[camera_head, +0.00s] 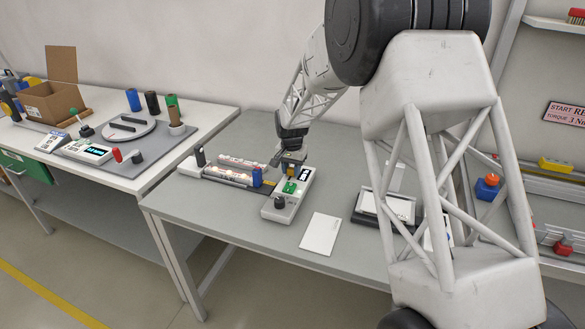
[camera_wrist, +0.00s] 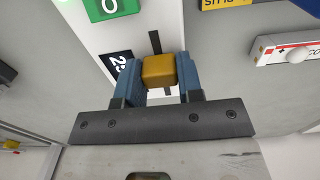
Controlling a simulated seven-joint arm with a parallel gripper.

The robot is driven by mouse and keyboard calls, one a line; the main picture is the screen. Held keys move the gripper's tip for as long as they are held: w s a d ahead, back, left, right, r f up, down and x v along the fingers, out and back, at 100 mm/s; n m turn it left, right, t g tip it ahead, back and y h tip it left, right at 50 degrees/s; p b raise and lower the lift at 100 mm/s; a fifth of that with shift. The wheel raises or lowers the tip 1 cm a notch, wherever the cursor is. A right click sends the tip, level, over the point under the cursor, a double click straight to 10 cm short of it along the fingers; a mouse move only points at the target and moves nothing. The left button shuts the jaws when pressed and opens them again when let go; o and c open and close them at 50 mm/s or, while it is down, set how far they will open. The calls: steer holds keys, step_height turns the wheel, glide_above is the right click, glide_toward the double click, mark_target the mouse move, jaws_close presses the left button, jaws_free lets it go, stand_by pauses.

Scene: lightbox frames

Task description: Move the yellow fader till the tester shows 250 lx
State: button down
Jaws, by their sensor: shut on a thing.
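The yellow fader (camera_wrist: 159,71) is a small block cap on a slot in a pale control box (camera_wrist: 172,22). My gripper (camera_wrist: 158,80) is shut on it, one blue finger on each side. The slot shows past the cap. A dark display (camera_wrist: 117,66) beside the fader shows a partly covered figure starting with 2, perhaps 25. I cannot make out a lux reading or tell which thing is the tester.
On the box are a green panel (camera_wrist: 110,8) and a black knob (camera_head: 280,201). A white card (camera_head: 321,234) lies to the right, before a black-framed device (camera_head: 398,208).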

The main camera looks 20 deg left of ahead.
mark_target(292, 168)
steer(key=c, duration=0.8)
jaws_free()
steer(key=shift+o, duration=0.2)
steer(key=shift+r, duration=0.1)
steer(key=shift+r, duration=3.8)
steer(key=shift+d+r, duration=0.1)
